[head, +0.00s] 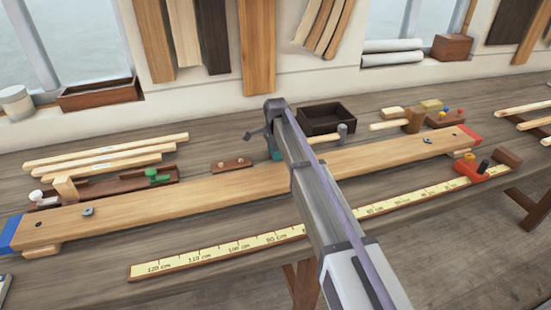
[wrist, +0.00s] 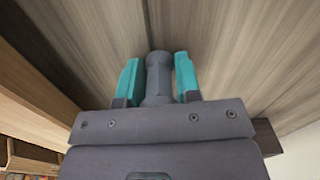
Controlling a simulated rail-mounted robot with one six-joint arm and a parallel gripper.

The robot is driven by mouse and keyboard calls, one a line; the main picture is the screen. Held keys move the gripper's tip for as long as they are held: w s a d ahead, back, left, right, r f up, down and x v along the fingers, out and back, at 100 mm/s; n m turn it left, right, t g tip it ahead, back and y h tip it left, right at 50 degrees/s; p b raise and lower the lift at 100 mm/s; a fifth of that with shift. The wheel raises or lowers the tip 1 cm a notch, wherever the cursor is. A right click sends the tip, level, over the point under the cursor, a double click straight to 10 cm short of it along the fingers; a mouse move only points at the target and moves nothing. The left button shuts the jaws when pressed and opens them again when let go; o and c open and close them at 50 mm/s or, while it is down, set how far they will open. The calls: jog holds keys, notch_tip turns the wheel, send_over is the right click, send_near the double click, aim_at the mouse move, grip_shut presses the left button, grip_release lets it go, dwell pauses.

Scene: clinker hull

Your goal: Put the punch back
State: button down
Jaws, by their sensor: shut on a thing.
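My gripper (wrist: 159,80) has teal fingers and is shut on a grey, round-headed metal piece, which I take to be the punch (wrist: 158,64). The punch stands out between the fingertips, over the wood-grained bench top. In the head view my gripper (head: 275,154) is low over the bench, just behind the long plank, and my arm hides most of it. The punch cannot be made out there. A small dark brown block (head: 231,166) with two pale round spots lies left of my gripper; whether it is the punch's holder I cannot tell.
The long plank (head: 180,205) with blue and red ends crosses the bench. A yellow ruler (head: 210,256) lies in front. A hammer (head: 342,131) and an open dark box (head: 326,118) are right of my gripper. Wooden strips (head: 105,155) and a brown tray (head: 120,188) lie left.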

jog(key=c, duration=1.3)
grip_release()
jog(key=shift+f, duration=0.15)
jog(key=o, duration=0.5)
notch_tip(320, 180, up, 13)
jog(key=p, duration=1.2)
jog(key=shift+f, duration=0.2)
